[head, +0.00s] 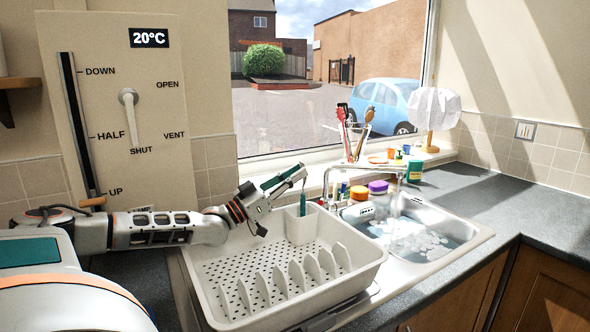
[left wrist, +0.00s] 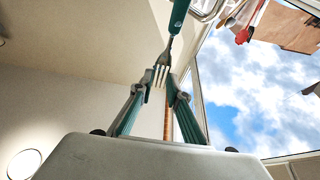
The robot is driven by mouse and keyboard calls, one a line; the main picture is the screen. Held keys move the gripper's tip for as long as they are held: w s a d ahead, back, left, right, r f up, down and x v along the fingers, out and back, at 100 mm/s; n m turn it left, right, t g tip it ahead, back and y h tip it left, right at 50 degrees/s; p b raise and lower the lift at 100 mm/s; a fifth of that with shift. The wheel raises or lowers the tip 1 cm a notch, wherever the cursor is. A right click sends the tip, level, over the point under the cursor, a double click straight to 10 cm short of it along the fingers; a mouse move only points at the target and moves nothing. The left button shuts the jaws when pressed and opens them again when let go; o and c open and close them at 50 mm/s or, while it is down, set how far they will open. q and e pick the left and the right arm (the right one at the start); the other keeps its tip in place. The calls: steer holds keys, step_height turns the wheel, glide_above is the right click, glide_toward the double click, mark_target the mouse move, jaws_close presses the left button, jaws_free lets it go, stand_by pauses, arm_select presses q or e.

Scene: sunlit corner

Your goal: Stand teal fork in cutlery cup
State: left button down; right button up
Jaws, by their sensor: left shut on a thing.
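The teal fork (head: 303,203) hangs upright from my left gripper (head: 303,173), handle down. Its handle's lower end is at the rim of the white cutlery cup (head: 300,231) in the dish rack's back corner; I cannot tell how far inside it is. In the left wrist view, my left gripper (left wrist: 160,90) has its two teal-padded fingers closed on the fork's metal tines (left wrist: 161,75), with the teal handle (left wrist: 179,14) pointing away from the gripper. My right gripper is not in view.
The white dish rack (head: 215,300) has upright dividers and an empty perforated floor. A sink (head: 462,237) with suds lies to the right, its tap (head: 365,168) behind. A utensil jar (head: 352,143), small bottles and a lamp (head: 435,108) stand along the windowsill.

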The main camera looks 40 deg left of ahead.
arm_select(q)
steer(key=shift+f, duration=0.25)
steer(key=c, duration=1.8)
jaws_free()
steer(key=shift+c, duration=0.2)
steer(key=shift+r, duration=0.1)
step_height(320, 180, up, 10)
